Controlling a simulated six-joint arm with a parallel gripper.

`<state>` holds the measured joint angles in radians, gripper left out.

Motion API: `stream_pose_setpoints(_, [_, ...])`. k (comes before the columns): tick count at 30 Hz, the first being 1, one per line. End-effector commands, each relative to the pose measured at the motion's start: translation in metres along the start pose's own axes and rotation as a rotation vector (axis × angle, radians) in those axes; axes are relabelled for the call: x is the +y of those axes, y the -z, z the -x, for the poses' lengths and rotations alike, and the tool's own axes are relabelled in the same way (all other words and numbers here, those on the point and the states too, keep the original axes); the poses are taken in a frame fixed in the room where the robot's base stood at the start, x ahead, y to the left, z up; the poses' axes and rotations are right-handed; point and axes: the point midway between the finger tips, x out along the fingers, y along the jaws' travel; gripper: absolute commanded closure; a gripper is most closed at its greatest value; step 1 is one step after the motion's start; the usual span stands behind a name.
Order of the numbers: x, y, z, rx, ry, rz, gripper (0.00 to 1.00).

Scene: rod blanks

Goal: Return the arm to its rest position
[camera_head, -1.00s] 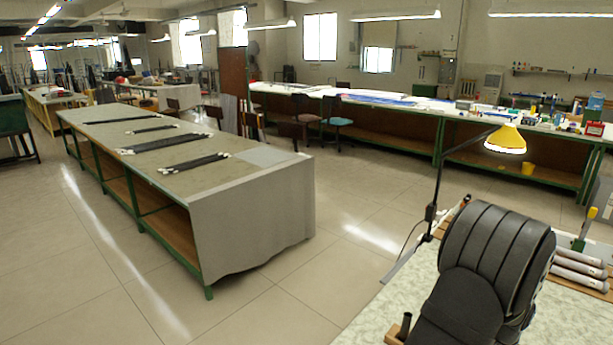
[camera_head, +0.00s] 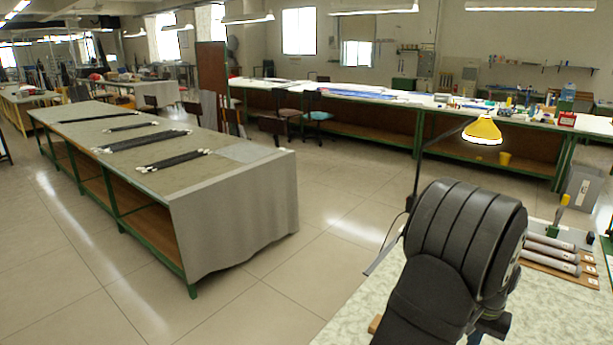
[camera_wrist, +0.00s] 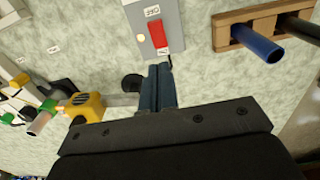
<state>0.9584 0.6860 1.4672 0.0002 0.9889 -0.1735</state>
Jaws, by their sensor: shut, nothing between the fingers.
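My gripper (camera_wrist: 157,88) shows in the wrist view as two blue-grey fingers, shut together and empty above the pale mottled bench top. The fingertips point toward a grey box (camera_wrist: 170,12) with a red patch; I cannot tell the gap between them. In the head view my black-sleeved arm stands folded over the bench at the lower right, and the sleeve hides the gripper. Several grey rods (camera_head: 550,254) lie on a wooden rack right of my arm. The wrist view shows a blue rod (camera_wrist: 258,44) in a wooden holder (camera_wrist: 222,34), right of the fingers.
In the wrist view a yellow device (camera_wrist: 88,106) and a grey rod end (camera_wrist: 40,124) are left of the fingers. A long table (camera_head: 235,215) with dark rods is across open floor at left.

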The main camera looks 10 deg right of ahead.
Motion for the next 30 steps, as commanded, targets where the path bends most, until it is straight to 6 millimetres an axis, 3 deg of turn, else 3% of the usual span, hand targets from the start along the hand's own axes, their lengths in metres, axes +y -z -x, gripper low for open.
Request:
stream_pose_setpoints(18, [0.003,-0.026,0.106,0.098,0.001,-0.004,1.00])
stream_pose_setpoints(24, [0.003,-0.036,0.128,0.119,0.001,-0.004,1.00])
stream_pose_setpoints(30, [0.003,-0.040,0.138,0.130,0.001,-0.004,1.00])
